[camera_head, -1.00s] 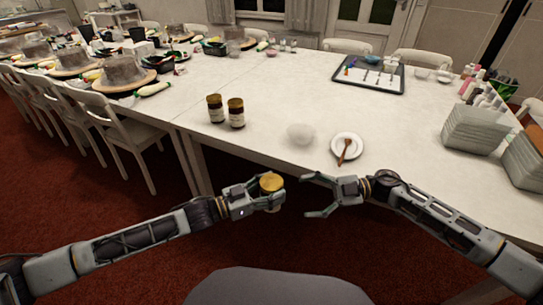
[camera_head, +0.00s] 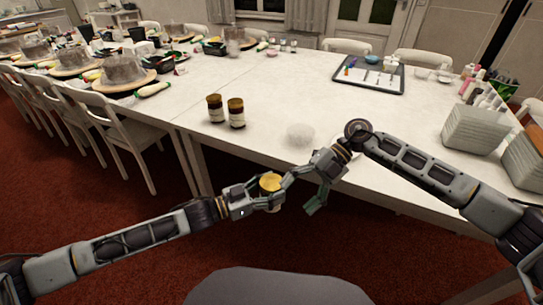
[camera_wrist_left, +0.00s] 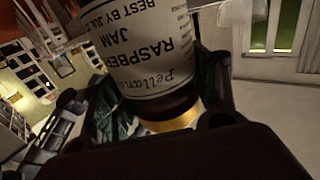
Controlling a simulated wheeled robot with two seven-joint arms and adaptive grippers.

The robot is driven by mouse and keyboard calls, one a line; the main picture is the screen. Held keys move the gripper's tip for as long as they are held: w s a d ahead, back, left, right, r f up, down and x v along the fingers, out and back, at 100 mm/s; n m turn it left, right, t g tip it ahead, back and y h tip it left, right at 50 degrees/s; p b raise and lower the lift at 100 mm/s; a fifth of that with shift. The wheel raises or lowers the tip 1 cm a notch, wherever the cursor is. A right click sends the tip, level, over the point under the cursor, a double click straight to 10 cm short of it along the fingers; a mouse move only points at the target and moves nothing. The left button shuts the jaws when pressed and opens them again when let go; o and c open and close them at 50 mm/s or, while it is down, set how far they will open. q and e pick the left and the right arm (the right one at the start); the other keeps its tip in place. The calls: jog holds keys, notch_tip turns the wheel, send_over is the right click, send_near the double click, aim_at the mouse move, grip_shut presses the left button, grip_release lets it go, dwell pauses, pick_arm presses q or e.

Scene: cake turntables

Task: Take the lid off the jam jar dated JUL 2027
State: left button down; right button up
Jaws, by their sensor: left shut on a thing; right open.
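My left gripper (camera_head: 262,190) is shut on a jam jar and holds it off the table, in front of its edge. Its gold lid (camera_head: 270,182) faces up and is on the jar. In the left wrist view the jar's label (camera_wrist_left: 145,55) appears upside down, with "RASPBERRY JAM" and "BEST BY JUL"; the year is out of sight. The lid's gold rim (camera_wrist_left: 175,122) shows there too. My right gripper (camera_head: 302,194) is open, close to the jar's right side, one finger by the lid; contact cannot be told.
The white table (camera_head: 270,95) has clear space in its middle. A whitish round object (camera_head: 300,133) lies near its front edge, by my right arm. A dark tray (camera_head: 369,75) is further back, and stacked grey containers (camera_head: 474,130) stand at right. Chairs line the left side.

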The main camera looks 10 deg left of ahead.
jog(key=r+n+h, duration=0.1)
jog(key=n+h, duration=0.1)
jog(key=n+t+h, duration=0.7)
jog(key=n, duration=0.1)
send_near(271, 182)
jog(key=shift+f, duration=0.1)
jog(key=shift+f, duration=0.15)
jog(key=shift+f, duration=3.9)
